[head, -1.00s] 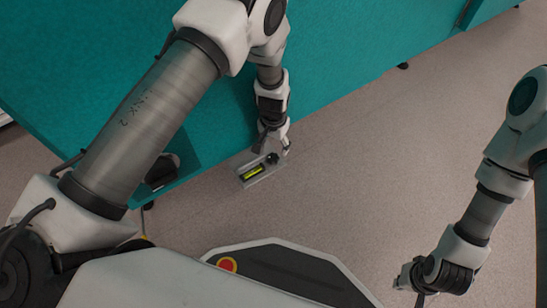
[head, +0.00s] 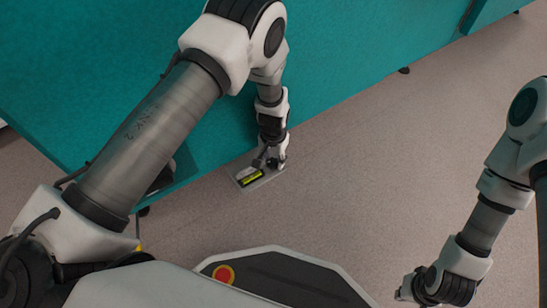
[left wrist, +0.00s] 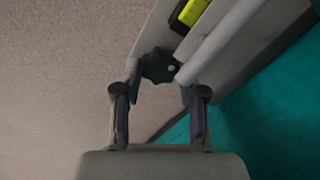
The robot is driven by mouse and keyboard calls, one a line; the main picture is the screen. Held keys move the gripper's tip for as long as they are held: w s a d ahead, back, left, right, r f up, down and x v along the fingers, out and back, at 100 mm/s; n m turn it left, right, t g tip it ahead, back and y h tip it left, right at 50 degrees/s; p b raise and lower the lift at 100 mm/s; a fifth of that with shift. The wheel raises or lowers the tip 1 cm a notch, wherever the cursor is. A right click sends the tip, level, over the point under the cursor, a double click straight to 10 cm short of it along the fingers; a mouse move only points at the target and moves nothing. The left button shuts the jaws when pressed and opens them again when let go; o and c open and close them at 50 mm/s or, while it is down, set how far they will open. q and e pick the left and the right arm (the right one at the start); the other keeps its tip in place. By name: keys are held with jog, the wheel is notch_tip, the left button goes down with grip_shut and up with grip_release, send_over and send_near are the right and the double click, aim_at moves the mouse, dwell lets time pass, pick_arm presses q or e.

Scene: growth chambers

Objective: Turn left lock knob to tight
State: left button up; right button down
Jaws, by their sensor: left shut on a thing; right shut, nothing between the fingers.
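The dark lobed lock knob (left wrist: 158,65) sits on a grey metal plate (left wrist: 205,20) at the side of the teal unit. In the left wrist view my left gripper (left wrist: 158,88) has its fingertips on either side of the knob and is shut on it. In the head view my left gripper (head: 272,163) is at the plate (head: 242,181), low by the teal unit's edge, and hides most of the knob. My right gripper (head: 408,292) is shut and empty over the floor at the lower right.
A yellow-green level vial (left wrist: 190,12) lies on the plate beside the knob. A pale bar (left wrist: 225,42) runs close by the knob on its right. The teal panel (head: 370,50) borders the left arm. The floor (head: 390,150) between the arms is clear.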

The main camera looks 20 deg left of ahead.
pick_arm(q)
jog(key=shift+r+p, duration=0.15)
jog(key=shift+p, duration=0.3)
jog(key=m+p, duration=0.6)
jog(key=p, duration=0.2)
jog(key=shift+s+d+r, duration=0.1)
jog(key=shift+r, duration=0.05)
jog(key=m+p, duration=0.2)
jog(key=m, duration=0.1)
jog(key=shift+p, duration=0.3)
jog(key=shift+f+m+p, duration=0.25)
jog(key=shift+m+p, duration=0.15)
jog(key=shift+m, duration=0.4)
jog(key=o, duration=1.1)
jog(key=shift+o, duration=0.2)
